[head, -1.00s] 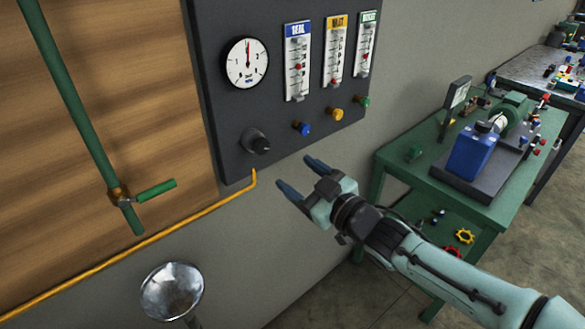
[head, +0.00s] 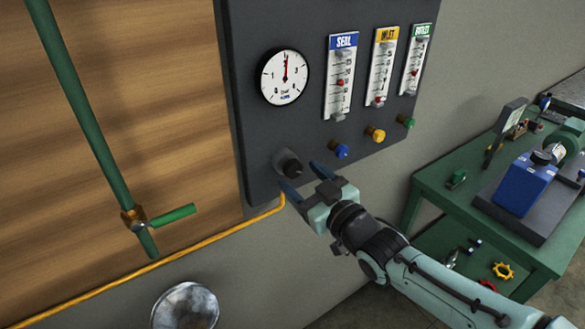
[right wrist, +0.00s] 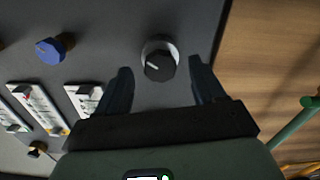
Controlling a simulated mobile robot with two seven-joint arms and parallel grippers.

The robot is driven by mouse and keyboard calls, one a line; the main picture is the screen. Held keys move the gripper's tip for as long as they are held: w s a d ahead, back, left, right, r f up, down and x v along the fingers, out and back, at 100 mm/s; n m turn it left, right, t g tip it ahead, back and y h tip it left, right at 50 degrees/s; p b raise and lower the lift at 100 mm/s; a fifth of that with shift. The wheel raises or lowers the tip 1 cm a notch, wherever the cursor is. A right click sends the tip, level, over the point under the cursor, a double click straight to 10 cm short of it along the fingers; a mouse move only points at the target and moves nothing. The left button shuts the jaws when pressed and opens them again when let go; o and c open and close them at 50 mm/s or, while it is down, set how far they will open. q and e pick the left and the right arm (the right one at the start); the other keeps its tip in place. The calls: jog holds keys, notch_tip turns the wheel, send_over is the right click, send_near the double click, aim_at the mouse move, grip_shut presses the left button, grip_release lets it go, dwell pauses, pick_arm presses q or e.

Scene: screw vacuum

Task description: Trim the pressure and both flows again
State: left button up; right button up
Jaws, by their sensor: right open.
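The dark panel (head: 240,110) carries a round white pressure gauge (head: 285,77) with its needle pointing about straight up. Three flowmeters stand to its right: blue-topped SEAL (head: 340,75), yellow-topped INLET (head: 382,68) and a green-topped one (head: 416,60). Below them are a blue knob (head: 341,151), a yellow knob (head: 376,135) and a green knob (head: 406,121). A black knob (head: 288,164) sits below the gauge. My right gripper (head: 305,178) is open at the black knob, which lies between and beyond its fingertips in the right wrist view (right wrist: 160,62). Contact cannot be told. My left gripper is out of view.
A green pipe with a side handle (head: 170,215) runs in front of the wood panel at left. A yellow pipe (head: 190,237) runs below the panel. A metal funnel (head: 185,305) is at the bottom. A green bench (head: 440,193) with a blue machine stands right.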

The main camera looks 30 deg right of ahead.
aim_at(295, 173)
jog(key=shift+w+a, duration=0.15)
jog(key=shift+w, duration=1.95)
jog(key=c, duration=1.1)
